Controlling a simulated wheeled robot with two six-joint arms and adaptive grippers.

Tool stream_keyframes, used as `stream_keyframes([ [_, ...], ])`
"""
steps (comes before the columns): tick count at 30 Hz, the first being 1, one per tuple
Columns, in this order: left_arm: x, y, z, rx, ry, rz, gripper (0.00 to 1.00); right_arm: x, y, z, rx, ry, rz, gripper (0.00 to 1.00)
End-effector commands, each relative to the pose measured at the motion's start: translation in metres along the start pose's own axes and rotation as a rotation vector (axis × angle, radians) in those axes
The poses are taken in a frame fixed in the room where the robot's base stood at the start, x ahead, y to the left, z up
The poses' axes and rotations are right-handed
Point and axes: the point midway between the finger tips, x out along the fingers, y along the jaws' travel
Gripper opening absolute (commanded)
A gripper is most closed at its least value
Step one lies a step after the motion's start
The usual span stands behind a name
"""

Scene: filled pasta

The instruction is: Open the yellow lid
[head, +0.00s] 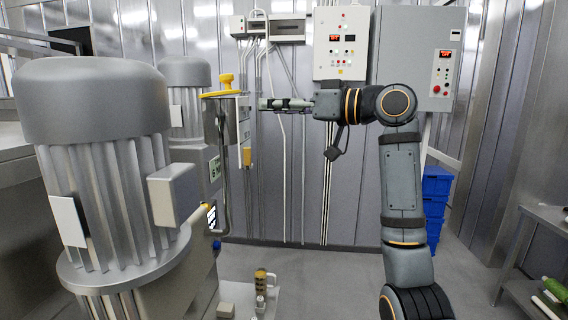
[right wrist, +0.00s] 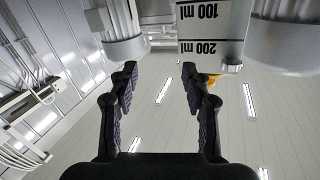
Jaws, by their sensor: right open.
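My left gripper is not in view.
A large grey motor (head: 95,150) fills the left of the head view. A white body (right wrist: 212,25) marked 100 ml and 200 ml shows in the right wrist view. Control boxes (head: 341,42) hang on the back wall. Blue crates (head: 436,190) stand right of my arm.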

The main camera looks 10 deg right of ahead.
Motion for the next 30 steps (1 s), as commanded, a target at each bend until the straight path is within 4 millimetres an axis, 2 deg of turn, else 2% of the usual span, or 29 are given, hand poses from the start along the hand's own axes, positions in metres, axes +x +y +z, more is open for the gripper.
stream_keyframes([
  [9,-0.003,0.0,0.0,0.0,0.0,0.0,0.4,0.022,0.054,0.048,0.116,-0.025,0.082,0.48],
  [18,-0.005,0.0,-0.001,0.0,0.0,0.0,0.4,0.037,0.098,0.098,0.205,-0.052,0.159,0.48],
  [24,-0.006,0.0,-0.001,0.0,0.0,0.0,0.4,0.042,0.116,0.121,0.24,-0.065,0.194,0.48],
  [30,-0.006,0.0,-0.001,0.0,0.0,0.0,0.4,0.043,0.121,0.129,0.252,-0.07,0.205,0.48],
])
